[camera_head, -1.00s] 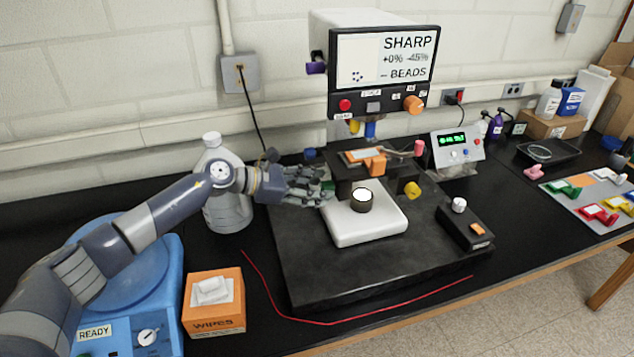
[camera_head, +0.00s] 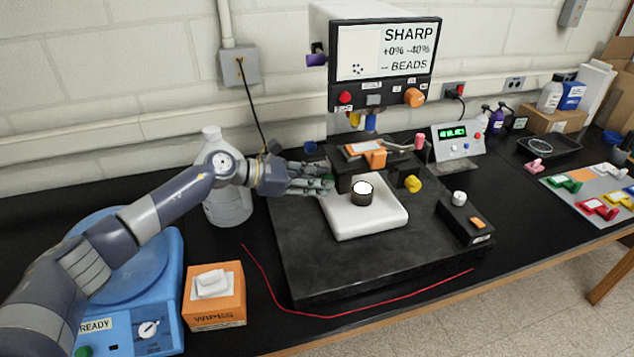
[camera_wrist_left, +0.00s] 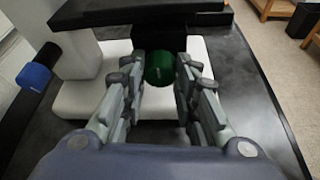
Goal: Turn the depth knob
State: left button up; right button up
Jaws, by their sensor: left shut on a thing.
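The microscope-like machine (camera_head: 384,94) stands on the bench with a lit screen (camera_head: 383,50) reading SHARP, about -40% and BEADS. My left gripper (camera_head: 326,182) reaches to the left side of its stage (camera_head: 366,153). In the left wrist view my left gripper (camera_wrist_left: 160,88) is shut on a green knob (camera_wrist_left: 160,68), which sits between its fingers. In the head view the fingers mostly hide that knob. No knob shows a readable label saying depth. My right gripper is not in view.
A blue knob (camera_wrist_left: 33,76) is left of the fingers in the wrist view. A yellow knob (camera_head: 412,184) is on the machine's right side. A white jug (camera_head: 227,205) stands close behind my left forearm. A wipes box (camera_head: 215,313) and red cord (camera_head: 330,315) lie in front.

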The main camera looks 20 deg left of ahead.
pick_arm(q)
jog(key=shift+w+a+n+g+h+b, duration=0.15)
jog(key=shift+n+g+h+b, duration=0.75)
jog(key=shift+n+b, duration=1.25)
jog(key=shift+w+a+n+g+h+b, duration=0.15)
jog(key=shift+n+g+h+b, duration=1)
jog(key=shift+b, duration=1.7)
jog(key=shift+d+n+y, duration=0.1)
jog(key=shift+n+y, duration=0.25)
jog(key=shift+n, duration=0.05)
jog(key=o, duration=1.1)
jog(key=shift+c, duration=0.2)
jog(key=v, duration=0.7)
jog(key=shift+a, duration=0.25)
jog(key=shift+s, duration=0.1)
